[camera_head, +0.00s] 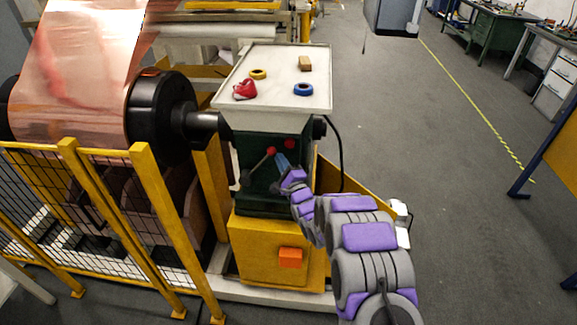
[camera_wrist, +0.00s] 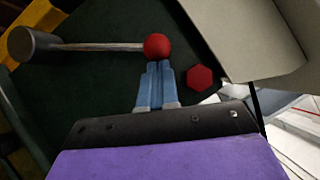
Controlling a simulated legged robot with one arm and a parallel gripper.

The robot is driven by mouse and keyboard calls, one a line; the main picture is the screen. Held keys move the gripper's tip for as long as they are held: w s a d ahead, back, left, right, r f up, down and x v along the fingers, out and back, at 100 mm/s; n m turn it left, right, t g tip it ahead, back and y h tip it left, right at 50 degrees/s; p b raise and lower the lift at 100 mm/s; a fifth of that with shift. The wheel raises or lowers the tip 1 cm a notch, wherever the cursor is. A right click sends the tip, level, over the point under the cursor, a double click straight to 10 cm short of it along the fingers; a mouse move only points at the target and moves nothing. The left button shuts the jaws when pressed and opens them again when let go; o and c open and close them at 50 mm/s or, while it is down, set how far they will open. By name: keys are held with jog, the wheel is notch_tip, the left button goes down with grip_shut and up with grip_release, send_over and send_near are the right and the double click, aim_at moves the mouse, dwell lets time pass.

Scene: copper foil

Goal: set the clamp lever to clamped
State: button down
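The clamp lever is a thin metal rod with a red ball knob (camera_head: 271,151) on the dark green face of the machine. In the wrist view the red knob (camera_wrist: 157,46) is at the rod's right end, and its grey pivot hub (camera_wrist: 22,43) is at the left. A red hexagonal piece (camera_wrist: 200,78) sits on the face to the right of the knob; it also shows in the head view (camera_head: 289,144). My gripper (camera_wrist: 160,64) has its blue fingers together with nothing visible between them. The fingertips are right at the knob; whether they touch it is unclear.
A white tray top (camera_head: 275,105) above the face holds a yellow ring, a blue ring, a red item and a wooden block. A yellow mesh guard (camera_head: 100,215) and the copper foil roll (camera_head: 75,80) stand at the left. The floor at right is open.

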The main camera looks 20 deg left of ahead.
jog(key=s+a+r+n+g+h+p, duration=0.2)
jog(key=a+r+n+p, duration=0.3)
jog(key=a, duration=0.5)
jog(key=shift+s+r+n+g+h+p, duration=0.25)
jog(key=shift+r+n+g+h+p, duration=0.1)
jog(key=shift+r+n+g, duration=0.5)
jog(key=shift+s+a+f, duration=0.1)
jog(key=shift+a, duration=0.05)
